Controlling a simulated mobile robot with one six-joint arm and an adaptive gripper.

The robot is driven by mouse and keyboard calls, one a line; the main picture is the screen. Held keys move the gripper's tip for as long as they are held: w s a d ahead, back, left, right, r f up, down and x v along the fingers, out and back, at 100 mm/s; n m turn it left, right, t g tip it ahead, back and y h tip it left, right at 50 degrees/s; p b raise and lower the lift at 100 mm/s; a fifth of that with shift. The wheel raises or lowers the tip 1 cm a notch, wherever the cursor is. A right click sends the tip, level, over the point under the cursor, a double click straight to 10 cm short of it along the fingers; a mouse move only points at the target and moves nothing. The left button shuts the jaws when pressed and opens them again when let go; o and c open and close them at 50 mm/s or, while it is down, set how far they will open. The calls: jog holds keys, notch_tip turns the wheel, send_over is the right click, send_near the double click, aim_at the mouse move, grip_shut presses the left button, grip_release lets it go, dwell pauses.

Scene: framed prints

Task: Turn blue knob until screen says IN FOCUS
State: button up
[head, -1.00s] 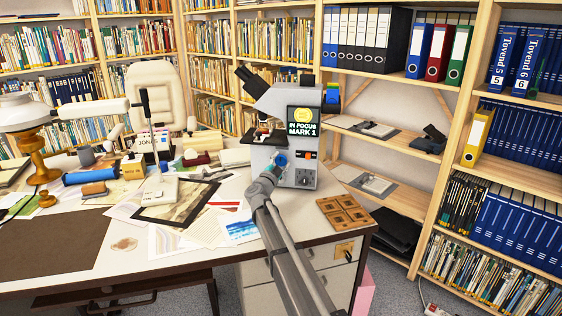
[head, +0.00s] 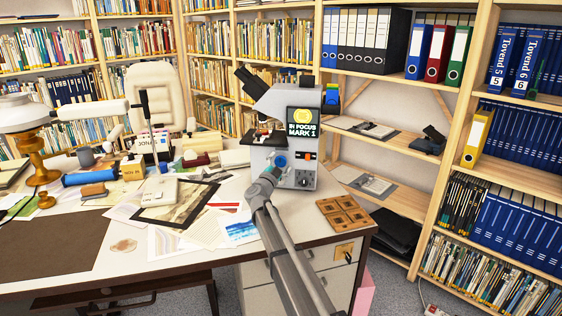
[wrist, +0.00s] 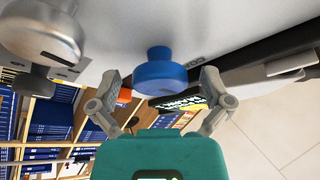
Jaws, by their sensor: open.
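The grey microscope (head: 300,160) stands on the desk's right end. Its screen (head: 303,121) reads IN FOCUS, MARK 1. The blue knob (head: 281,160) is on its front, below and left of the screen. In the wrist view the knob (wrist: 160,72) lies between the two fingers of my gripper (wrist: 160,85). The fingers are spread, with gaps on both sides of the knob. In the head view my arm reaches up to the knob from below, and my gripper (head: 271,173) is small there.
An orange switch (head: 307,156) and a dark dial (head: 305,178) are near the knob. Prints and papers (head: 177,204) cover the desk to the left. Shelves of books and binders stand behind.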

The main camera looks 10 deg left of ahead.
jog(key=shift+n, duration=0.4)
jog(key=n+t+y, duration=0.1)
jog(key=n, duration=0.1)
jog(key=n+y+b, duration=0.1)
jog(key=n, duration=0.1)
jog(key=shift+f+n+t, duration=0.1)
jog(key=shift+n+t, duration=0.3)
jog(key=n+y, duration=0.2)
jog(key=n, duration=0.1)
jog(key=n+y, duration=0.1)
jog(key=n, duration=0.2)
jog(key=shift+n+t+y+b, duration=0.3)
jog(key=shift+y+b, duration=0.05)
jog(key=shift+y, duration=0.05)
jog(key=n+y, duration=0.1)
jog(key=n, duration=0.2)
jog(key=n+y, duration=0.2)
jog(key=shift+r+n, duration=0.2)
jog(key=shift+n, duration=0.2)
jog(key=n+g+y+p, duration=0.1)
jog(key=n+y, duration=0.1)
jog(key=n, duration=0.3)
jog(key=shift+y+p, duration=0.3)
jog(key=b+v, duration=0.2)
jog(key=v, duration=0.5)
notch_tip(320, 180, up, 8)
jog(key=p, duration=0.7)
jog(key=shift+s+p, duration=0.3)
